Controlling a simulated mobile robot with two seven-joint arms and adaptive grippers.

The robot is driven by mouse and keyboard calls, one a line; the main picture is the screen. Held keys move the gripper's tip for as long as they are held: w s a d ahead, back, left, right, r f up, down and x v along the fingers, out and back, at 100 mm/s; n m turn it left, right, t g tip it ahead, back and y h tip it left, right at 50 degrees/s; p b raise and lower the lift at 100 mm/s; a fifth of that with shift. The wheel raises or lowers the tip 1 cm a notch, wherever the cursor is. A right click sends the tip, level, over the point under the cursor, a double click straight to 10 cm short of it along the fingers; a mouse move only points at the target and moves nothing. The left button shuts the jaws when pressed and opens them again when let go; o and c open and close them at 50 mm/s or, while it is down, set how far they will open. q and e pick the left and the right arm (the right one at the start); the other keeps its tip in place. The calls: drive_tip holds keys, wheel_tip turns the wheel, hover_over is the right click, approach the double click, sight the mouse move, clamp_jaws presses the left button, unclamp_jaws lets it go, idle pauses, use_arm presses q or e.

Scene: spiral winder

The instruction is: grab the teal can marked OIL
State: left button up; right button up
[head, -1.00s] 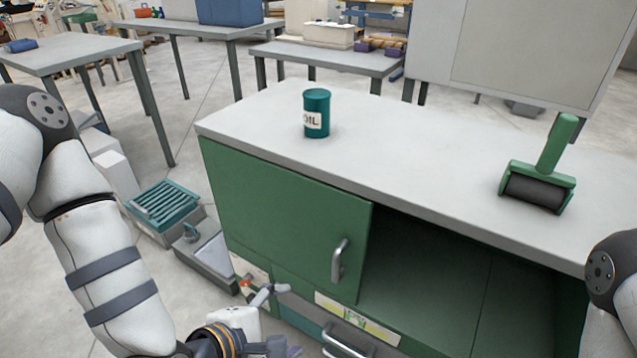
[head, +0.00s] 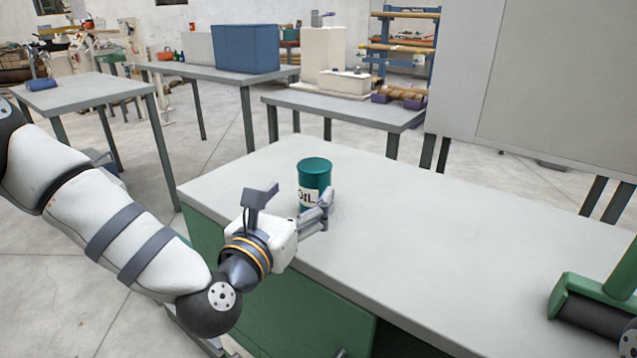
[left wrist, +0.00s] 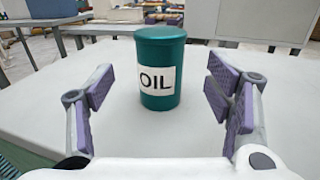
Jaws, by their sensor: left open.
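The teal can marked OIL (head: 314,178) stands upright on the grey top of the green cabinet (head: 420,215). My left gripper (head: 292,195) is open just in front of the can, at the near edge of the cabinet top. In the left wrist view the can (left wrist: 160,62) stands centred beyond the open fingers (left wrist: 163,95), its white OIL label facing me. The fingers are at either side of the view, with clear room between each and the can. My left gripper hides part of the can's lower front in the head view. My right gripper is not in view.
Behind the cabinet stand a low grey table (head: 340,107) and a large grey cabinet (head: 545,80). The cabinet top right of the can is clear.

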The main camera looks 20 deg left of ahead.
sight(315, 177)
use_arm(q)
drive_tip(key=w, duration=0.7)
drive_tip(key=shift+w+d, duration=0.3)
drive_tip(key=c, duration=1.5)
